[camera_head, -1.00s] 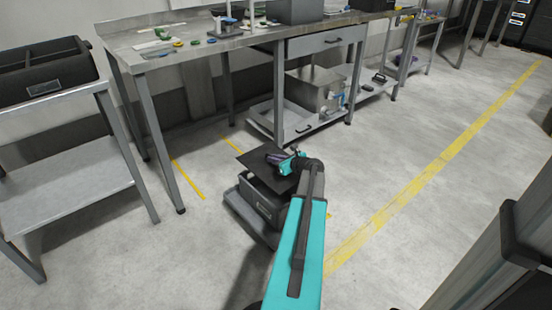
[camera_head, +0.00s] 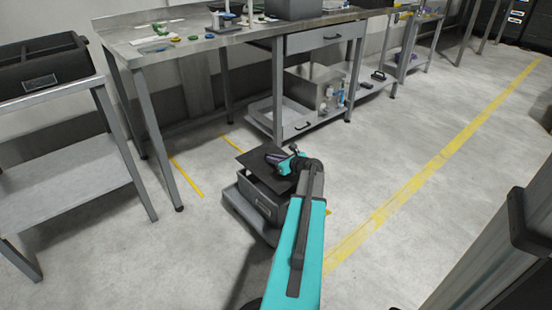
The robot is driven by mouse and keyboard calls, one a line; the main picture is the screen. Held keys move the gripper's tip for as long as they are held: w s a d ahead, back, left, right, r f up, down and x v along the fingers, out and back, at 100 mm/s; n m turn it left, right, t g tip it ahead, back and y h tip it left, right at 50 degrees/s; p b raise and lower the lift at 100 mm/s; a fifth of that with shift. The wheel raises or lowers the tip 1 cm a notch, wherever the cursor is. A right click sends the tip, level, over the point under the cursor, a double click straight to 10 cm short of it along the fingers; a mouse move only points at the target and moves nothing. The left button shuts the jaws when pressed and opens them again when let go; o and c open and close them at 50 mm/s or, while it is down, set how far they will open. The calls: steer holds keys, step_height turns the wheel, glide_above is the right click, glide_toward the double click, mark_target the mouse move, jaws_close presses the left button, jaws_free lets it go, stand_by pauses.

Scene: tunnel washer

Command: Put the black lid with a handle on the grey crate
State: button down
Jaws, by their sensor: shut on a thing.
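The black lid (camera_head: 254,162) is a flat dark plate at the end of my teal arm, in the middle of the head view. My gripper (camera_head: 276,160) is shut on the lid near its middle; the handle is mostly hidden by the gripper. The lid is tilted and overlaps the grey crate (camera_head: 265,203) in the picture. I cannot tell whether it touches the crate's rim. The crate sits on a low grey base (camera_head: 238,202) on the floor, and my arm hides its right side.
A metal workbench (camera_head: 190,48) with small items stands behind, with a drawer and lower shelf. A side table (camera_head: 70,165) at left bears a black crate (camera_head: 40,75). The floor (camera_head: 400,140) at right is clear, with a yellow line.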

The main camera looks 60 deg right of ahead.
step_height(320, 180, down, 7)
steer(key=b, duration=0.5)
stand_by(0.7)
steer(key=shift+f, duration=0.15)
steer(key=c, duration=1.7)
jaws_free()
steer(key=shift+c, duration=0.2)
steer(key=shift+s, duration=0.15)
